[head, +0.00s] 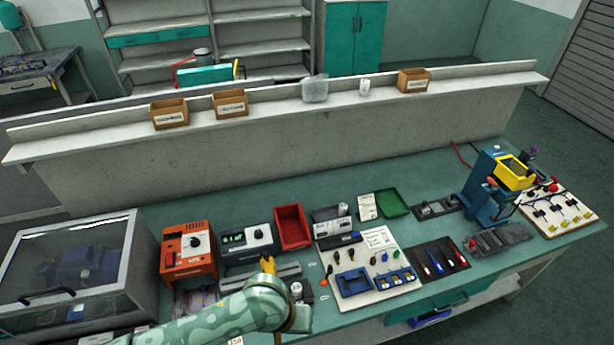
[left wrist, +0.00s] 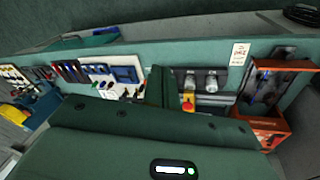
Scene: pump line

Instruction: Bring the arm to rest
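My left arm (head: 215,322), pale green with a mottled pattern, reaches in from the bottom left of the head view over the front of the bench (head: 400,168). It ends at a bronze-coloured ring. I cannot make out the gripper fingers in the head view. In the left wrist view the dark green body of my left gripper (left wrist: 158,88) fills the lower middle, with a narrow block standing up from it. I see nothing held there, but whether the fingers are open or shut is not clear. My right arm and gripper are in neither view.
Close to the arm stand an orange device (head: 188,252), a dark device (head: 247,240) and a red bin (head: 292,228). A clear-lidded case (head: 75,270) is at left. A white board (head: 385,290) with small parts lies right of the arm; a blue press (head: 487,190) stands far right.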

